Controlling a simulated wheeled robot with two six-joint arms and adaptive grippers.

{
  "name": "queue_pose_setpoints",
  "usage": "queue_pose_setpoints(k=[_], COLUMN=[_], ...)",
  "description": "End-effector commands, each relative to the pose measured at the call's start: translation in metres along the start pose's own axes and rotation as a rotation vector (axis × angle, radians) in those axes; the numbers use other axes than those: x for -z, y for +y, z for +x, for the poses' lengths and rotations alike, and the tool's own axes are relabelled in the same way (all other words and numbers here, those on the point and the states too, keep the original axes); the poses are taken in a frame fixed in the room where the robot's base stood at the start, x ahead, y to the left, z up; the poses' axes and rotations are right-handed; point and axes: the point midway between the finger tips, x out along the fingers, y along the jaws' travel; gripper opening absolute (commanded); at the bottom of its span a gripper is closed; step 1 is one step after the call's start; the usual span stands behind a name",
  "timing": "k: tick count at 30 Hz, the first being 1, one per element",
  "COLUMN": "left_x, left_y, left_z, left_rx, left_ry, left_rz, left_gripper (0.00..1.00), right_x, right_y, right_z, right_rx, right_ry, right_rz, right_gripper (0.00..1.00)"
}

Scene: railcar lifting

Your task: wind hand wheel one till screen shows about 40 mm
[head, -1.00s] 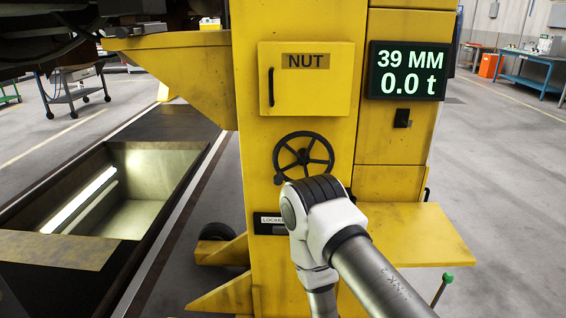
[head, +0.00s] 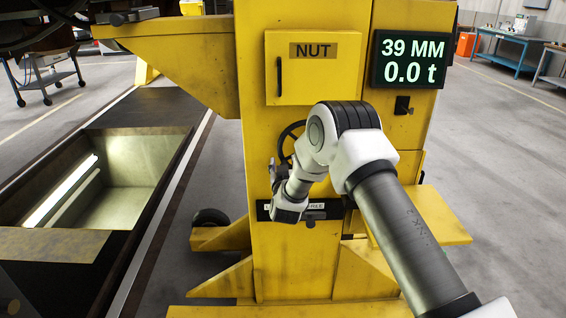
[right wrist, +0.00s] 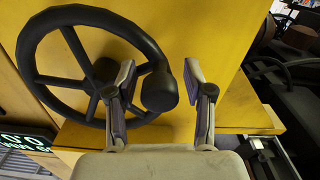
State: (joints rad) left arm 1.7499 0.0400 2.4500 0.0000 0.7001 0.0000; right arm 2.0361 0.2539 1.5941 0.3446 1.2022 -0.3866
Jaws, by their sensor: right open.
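The black spoked hand wheel (head: 285,140) is on the front of the yellow jack column, mostly hidden behind my right arm in the head view. In the right wrist view the wheel (right wrist: 40,80) shows clearly, with its round handle knob (right wrist: 159,92) between my right gripper's fingers (right wrist: 161,78). The fingers are open, with a gap visible on the knob's right side. In the head view my right gripper (head: 276,182) is at the wheel's lower left. The screen (head: 410,60) reads 39 MM and 0.0 t. My left gripper is not in view.
A yellow box marked NUT (head: 313,70) is above the wheel. A label strip, partly covered by my arm, is below it. A yellow side shelf (head: 435,215) juts out at the right. An open lit pit (head: 130,165) is at the left.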

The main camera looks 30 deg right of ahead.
Motion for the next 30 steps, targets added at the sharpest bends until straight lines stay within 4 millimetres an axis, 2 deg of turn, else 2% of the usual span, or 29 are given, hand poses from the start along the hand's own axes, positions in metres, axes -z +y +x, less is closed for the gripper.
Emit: queue_pose_setpoints(k=[6,10,11,23,30], left_x=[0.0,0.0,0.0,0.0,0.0], left_y=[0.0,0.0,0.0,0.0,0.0], left_z=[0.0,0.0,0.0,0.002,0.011], left_rx=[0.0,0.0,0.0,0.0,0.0], left_ry=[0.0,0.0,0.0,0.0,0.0], left_rz=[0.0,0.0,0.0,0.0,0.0], left_gripper=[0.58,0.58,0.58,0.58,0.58], right_x=[-0.001,-0.001,-0.001,-0.002,0.004], right_y=[0.0,-0.001,-0.001,-0.002,-0.004], right_z=[0.001,0.001,0.001,0.0,0.0], right_rx=[0.001,0.001,0.002,0.003,0.003], right_ry=[-0.002,-0.002,-0.002,-0.006,-0.007], right_rz=[0.0,0.0,0.0,0.018,0.11], right_gripper=[0.52,0.06,0.0,0.0,0.0])
